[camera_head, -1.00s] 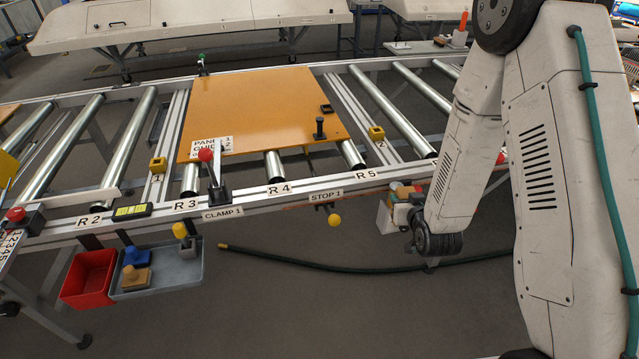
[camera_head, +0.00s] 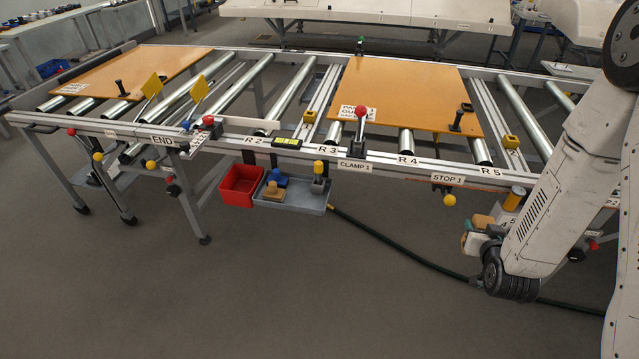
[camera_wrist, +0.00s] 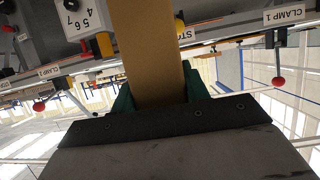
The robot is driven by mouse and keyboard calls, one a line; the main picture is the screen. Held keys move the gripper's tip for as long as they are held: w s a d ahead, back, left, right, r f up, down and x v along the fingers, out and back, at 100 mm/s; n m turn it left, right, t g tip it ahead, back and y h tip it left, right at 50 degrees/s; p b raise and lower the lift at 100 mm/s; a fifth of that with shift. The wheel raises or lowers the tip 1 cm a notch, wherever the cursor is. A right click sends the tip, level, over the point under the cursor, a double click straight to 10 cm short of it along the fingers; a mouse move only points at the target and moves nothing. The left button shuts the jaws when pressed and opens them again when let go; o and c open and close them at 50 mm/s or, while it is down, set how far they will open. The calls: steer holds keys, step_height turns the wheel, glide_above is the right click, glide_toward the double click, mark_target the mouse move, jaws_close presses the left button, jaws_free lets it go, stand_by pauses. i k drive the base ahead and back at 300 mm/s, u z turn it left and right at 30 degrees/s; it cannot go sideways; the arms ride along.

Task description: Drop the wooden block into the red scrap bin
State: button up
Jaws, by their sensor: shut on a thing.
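The wooden block (camera_wrist: 148,45) is a long tan piece that fills the upper middle of the wrist view. My gripper (camera_wrist: 150,97) is shut on it, with green fingers on both sides. In the head view my gripper (camera_head: 474,243) is small and partly hidden by my wrist, with the tan block (camera_head: 482,221) at it, in front of the conveyor's right part. The red scrap bin (camera_head: 237,198) hangs below the conveyor's front rail, left of centre, well to the left of my gripper. Its floor is hard to see.
A grey tray (camera_head: 302,207) adjoins the bin on its right and holds several small coloured pieces. The conveyor rail (camera_head: 400,172) carries clamps and yellow knobs. An orange panel (camera_head: 410,90) lies on the rollers. A dark hose (camera_head: 400,235) crosses the floor; the front floor is clear.

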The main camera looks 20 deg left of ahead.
mark_target(249, 190)
steer(key=u, duration=3.65)
steer(key=k, duration=2.1)
steer(key=z, duration=1.6)
steer(key=i, duration=1.65)
steer(key=k, duration=0.55)
